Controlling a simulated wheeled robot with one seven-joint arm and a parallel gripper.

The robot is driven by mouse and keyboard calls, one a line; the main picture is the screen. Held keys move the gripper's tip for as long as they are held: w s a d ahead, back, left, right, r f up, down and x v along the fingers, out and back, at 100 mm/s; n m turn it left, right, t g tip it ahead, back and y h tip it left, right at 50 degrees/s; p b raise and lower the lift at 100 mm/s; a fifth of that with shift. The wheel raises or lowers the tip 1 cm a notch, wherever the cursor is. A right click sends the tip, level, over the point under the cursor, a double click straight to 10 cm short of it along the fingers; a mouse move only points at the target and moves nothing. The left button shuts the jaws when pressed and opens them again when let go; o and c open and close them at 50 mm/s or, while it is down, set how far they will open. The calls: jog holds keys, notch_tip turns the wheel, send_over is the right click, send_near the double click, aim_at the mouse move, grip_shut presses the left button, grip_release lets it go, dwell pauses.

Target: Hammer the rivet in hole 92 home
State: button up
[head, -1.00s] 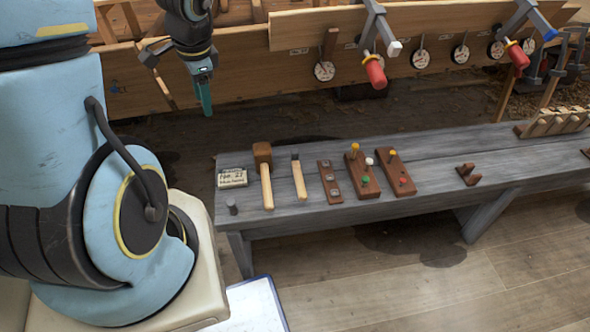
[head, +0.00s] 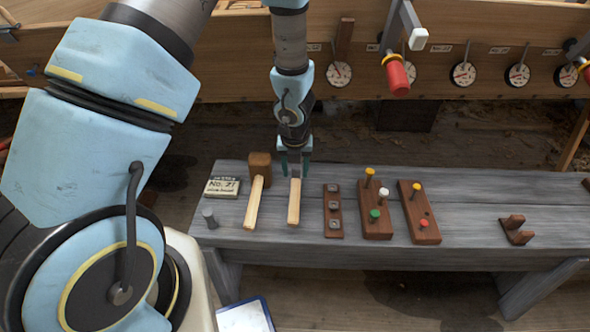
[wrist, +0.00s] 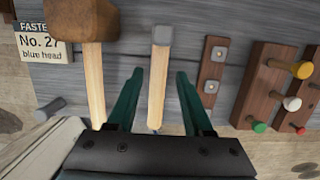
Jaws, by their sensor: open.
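A hammer with a small grey metal head and a pale wooden handle (head: 294,203) lies on the grey bench; in the wrist view its head (wrist: 162,35) is clear. My gripper (head: 294,165) is open and points down over this hammer, hiding its head in the head view. In the wrist view the handle lies between my two spread fingers (wrist: 159,73), and no grip shows. To its left lies a mallet with a brown block head (head: 260,165). Labelled round discs (head: 463,74) line the hull plank; their numbers are too small to read, and I cannot pick out hole 92.
A card (wrist: 40,42) reads "No. 27 blue head". Right of the hammer are a block with grey squares (head: 333,228) and two blocks (head: 375,228) (head: 428,236) with coloured pegs. A red-handled clamp (head: 397,78) juts from the hull.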

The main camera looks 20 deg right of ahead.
aim_at(296, 183)
jog(key=f+b, duration=0.1)
jog(key=f, duration=0.1)
jog(key=w+f+b, duration=0.1)
jog(key=f+b, duration=0.1)
jog(key=f, duration=0.1)
jog(key=f+b, duration=0.2)
jog(key=shift+w+d+f, duration=0.15)
jog(key=shift+d, duration=0.15)
grip_shut()
jog(key=shift+r, duration=0.25)
dwell(1.5)
jog(key=shift+r+p, duration=0.35)
jog(key=shift+p, duration=0.25)
jog(key=shift+r, duration=0.15)
